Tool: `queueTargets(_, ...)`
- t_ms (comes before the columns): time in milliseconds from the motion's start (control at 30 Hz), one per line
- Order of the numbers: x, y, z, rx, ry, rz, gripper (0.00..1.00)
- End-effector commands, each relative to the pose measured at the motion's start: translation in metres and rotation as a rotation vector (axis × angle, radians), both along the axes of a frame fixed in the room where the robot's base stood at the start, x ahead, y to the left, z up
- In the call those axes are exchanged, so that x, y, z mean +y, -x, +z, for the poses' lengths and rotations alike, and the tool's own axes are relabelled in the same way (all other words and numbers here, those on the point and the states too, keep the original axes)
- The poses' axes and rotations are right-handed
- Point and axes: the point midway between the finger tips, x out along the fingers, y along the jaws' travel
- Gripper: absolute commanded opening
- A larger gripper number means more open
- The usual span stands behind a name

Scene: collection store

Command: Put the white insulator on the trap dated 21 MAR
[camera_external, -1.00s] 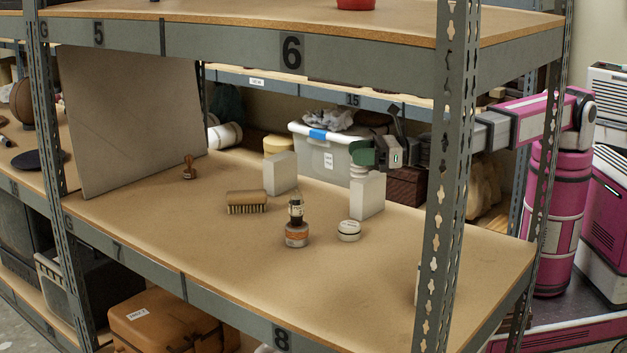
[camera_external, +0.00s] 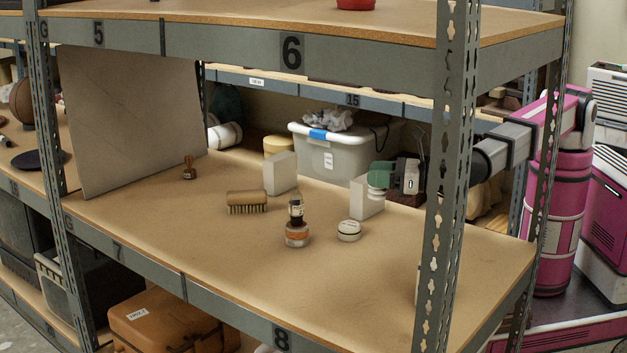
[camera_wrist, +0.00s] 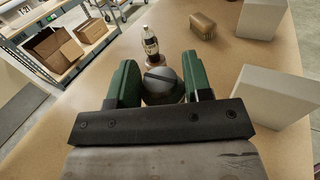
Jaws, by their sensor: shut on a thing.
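No date is legible on anything, so I cannot tell which thing is the trap dated 21 MAR.
A brush (camera_external: 247,202), a second white block (camera_external: 281,173) and a wooden stamp (camera_external: 189,169) stand further left. A perforated post (camera_external: 447,200) is at right. The front board is clear.

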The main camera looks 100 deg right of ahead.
Motion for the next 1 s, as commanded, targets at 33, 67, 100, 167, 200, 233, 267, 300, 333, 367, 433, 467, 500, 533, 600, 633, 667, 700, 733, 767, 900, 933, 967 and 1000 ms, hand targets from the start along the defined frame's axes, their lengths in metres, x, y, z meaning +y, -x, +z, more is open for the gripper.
queueTargets(33, -0.005, -0.011, -0.007, 0.000, 0.001, -0.003, 0.20)
queueTargets(67, -0.009, -0.016, -0.010, 0.001, 0.001, -0.002, 0.20)
queueTargets(100, -0.013, -0.023, -0.015, 0.001, 0.001, -0.002, 0.20)
queueTargets(167, -0.019, -0.032, -0.022, 0.000, 0.001, -0.002, 0.20)
queueTargets(200, -0.023, -0.038, -0.026, 0.000, 0.001, -0.001, 0.20)
queueTargets(233, -0.025, -0.042, -0.029, 0.000, 0.001, -0.001, 0.20)
queueTargets(267, -0.027, -0.045, -0.031, 0.000, 0.001, 0.000, 0.20)
queueTargets(300, -0.029, -0.049, -0.034, 0.000, 0.001, -0.001, 0.20)
queueTargets(333, -0.031, -0.051, -0.035, 0.000, 0.000, -0.001, 0.20)
queueTargets(367, -0.033, -0.053, -0.037, 0.000, 0.000, 0.000, 0.20)
queueTargets(433, -0.035, -0.056, -0.039, 0.000, -0.001, 0.001, 0.20)
queueTargets(467, -0.035, -0.057, -0.040, 0.000, -0.001, 0.001, 0.20)
queueTargets(500, -0.036, -0.057, -0.041, 0.000, 0.000, 0.002, 0.20)
queueTargets(533, -0.036, -0.057, -0.043, 0.000, 0.000, 0.002, 0.20)
queueTargets(600, -0.036, -0.057, -0.048, 0.001, 0.001, 0.002, 0.20)
queueTargets(633, -0.035, -0.057, -0.051, 0.002, 0.002, 0.002, 0.20)
queueTargets(667, -0.035, -0.057, -0.055, 0.002, 0.002, 0.002, 0.20)
queueTargets(700, -0.035, -0.057, -0.060, 0.001, 0.001, 0.002, 0.20)
queueTargets(733, -0.035, -0.057, -0.064, 0.001, 0.001, 0.002, 0.20)
queueTargets(767, -0.035, -0.057, -0.069, 0.003, 0.001, 0.002, 0.20)
queueTargets(900, -0.035, -0.056, -0.080, 0.000, 0.000, 0.003, 0.20)
queueTargets(933, -0.035, -0.056, -0.080, 0.000, 0.000, 0.003, 0.20)
queueTargets(967, -0.035, -0.056, -0.080, 0.000, 0.000, 0.003, 0.20)
queueTargets(1000, -0.035, -0.056, -0.080, 0.000, -0.001, 0.003, 0.20)
